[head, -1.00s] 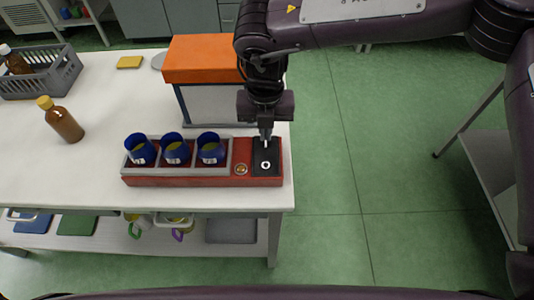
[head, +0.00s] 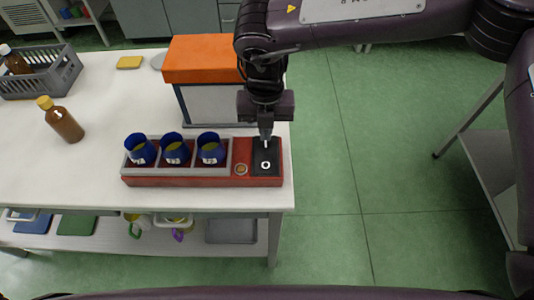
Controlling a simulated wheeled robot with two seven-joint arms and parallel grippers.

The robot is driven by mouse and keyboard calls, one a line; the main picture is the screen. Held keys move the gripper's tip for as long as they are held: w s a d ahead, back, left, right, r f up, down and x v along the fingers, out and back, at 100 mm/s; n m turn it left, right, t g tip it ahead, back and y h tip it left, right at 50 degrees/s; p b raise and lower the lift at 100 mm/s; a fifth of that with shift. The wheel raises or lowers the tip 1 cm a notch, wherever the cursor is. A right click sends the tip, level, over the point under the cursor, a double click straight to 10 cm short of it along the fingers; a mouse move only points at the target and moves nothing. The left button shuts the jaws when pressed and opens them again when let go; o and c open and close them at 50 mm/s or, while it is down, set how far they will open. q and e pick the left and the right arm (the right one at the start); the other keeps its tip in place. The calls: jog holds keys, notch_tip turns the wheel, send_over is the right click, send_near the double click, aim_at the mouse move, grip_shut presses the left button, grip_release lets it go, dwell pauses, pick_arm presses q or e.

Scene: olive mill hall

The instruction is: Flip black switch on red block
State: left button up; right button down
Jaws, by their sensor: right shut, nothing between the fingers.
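The red block (head: 200,181) lies along the front right edge of the white table. Its left part has grey-framed compartments with three blue cups (head: 175,149) in them. A small round brass-coloured piece (head: 241,169) sits right of the cups. At its right end is the black switch (head: 266,170) with a white ring mark on it. My right gripper (head: 266,140) points down over the far part of the black switch, shut and empty. I cannot tell whether the fingertips touch it. My left gripper is out of view.
An orange-lidded box (head: 205,58) stands just behind the block, close to my right arm. A brown bottle (head: 63,120) with a yellow cap stands on the left of the white table (head: 95,98). A grey crate (head: 46,75) is at the far left. Green floor is open to the right.

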jog(key=shift+f+b, duration=0.65)
jog(key=shift+f, duration=0.35)
dwell(0.5)
jog(key=shift+r+p, duration=2.75)
jog(key=shift+r, duration=0.85)
jog(key=shift+f, duration=0.1)
